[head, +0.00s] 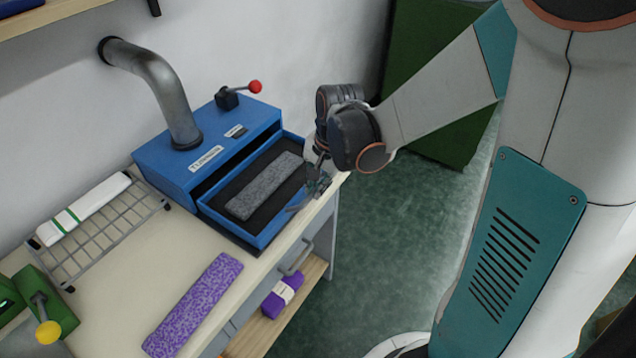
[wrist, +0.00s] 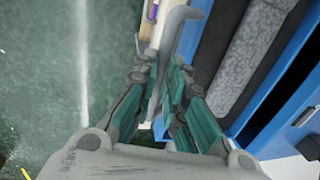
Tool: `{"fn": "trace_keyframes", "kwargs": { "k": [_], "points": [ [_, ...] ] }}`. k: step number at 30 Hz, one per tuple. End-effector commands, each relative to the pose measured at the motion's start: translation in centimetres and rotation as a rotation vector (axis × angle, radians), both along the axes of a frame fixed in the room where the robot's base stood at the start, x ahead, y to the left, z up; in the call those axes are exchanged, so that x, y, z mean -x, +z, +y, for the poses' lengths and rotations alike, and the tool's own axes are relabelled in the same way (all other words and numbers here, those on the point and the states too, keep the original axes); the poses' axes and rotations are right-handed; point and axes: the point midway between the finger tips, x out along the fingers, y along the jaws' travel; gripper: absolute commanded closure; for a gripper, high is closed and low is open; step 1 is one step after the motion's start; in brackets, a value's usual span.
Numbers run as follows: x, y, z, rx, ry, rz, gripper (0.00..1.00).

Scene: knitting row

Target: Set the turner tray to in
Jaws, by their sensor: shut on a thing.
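The blue turner (head: 205,155), labelled "TURNER", stands on the bench against the wall. Its blue tray (head: 262,243) is slid out at the front, with a dark bed and a grey knitted strip (head: 265,186) lying in it. The tray also shows at the right in the wrist view (wrist: 268,118). My gripper (head: 318,186) is at the tray's front right edge. In the wrist view, my gripper (wrist: 163,75) has its fingers closed around the grey tray handle (wrist: 180,22); the grip itself is partly hidden by the fingers.
A red-knobbed lever (head: 254,87) and a metal duct (head: 165,85) rise from the turner. A purple knitted strip (head: 195,303) lies on the bench, left of the tray. A wire rack (head: 110,222) stands further left. Green floor is open to the right.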

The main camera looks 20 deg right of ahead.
Motion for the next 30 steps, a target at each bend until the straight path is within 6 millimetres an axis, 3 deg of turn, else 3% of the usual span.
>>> {"fn": "trace_keyframes", "kwargs": {
  "k": [8, 21, 30],
  "points": [
    [-2.2, 0.0, 1.6, -0.001, 0.003, -0.001, 1.00],
    [-10.8, 0.0, 7.9, 0.000, 0.003, -0.001, 1.00],
    [-15.4, 0.0, 11.2, 0.000, 0.001, -0.001, 1.00]
  ]
}}
